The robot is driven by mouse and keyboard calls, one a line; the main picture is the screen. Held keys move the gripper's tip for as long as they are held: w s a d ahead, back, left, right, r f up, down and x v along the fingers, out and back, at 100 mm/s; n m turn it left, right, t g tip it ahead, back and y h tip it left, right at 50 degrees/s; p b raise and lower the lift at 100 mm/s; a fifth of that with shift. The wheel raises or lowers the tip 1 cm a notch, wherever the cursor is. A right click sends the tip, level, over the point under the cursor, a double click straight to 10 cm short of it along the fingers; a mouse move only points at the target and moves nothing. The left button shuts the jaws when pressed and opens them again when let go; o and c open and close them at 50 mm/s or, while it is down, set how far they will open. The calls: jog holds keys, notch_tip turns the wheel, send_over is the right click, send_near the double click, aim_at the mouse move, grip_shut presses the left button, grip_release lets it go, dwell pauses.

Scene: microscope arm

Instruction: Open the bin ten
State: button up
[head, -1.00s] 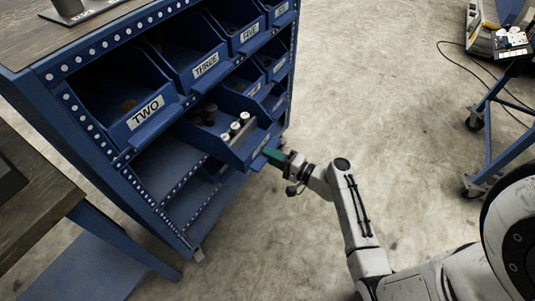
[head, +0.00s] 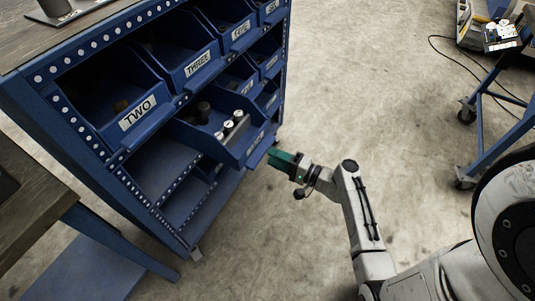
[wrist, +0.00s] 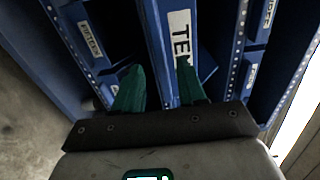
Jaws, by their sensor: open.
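The bin labelled "TE…" (wrist: 180,35), its last letter partly cut off, is in front of my gripper in the wrist view. My gripper (wrist: 159,88) is open, its two green fingers apart with the bin's blue front edge seen between and beyond them. I cannot tell whether they touch it. In the head view my gripper (head: 276,157) is at the right of the blue rack, just off a blue bin edge (head: 260,151). Bin ten's label cannot be read in the head view.
A bin holding several cylinders (head: 226,153) juts out from the rack below bins two (head: 138,113) and three (head: 197,64). Open concrete floor (head: 370,90) lies to the right. A blue wheeled frame (head: 490,140) stands at the far right.

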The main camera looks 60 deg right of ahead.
jog(key=s, duration=0.7)
jog(key=shift+w+d, duration=0.1)
dwell(0.4)
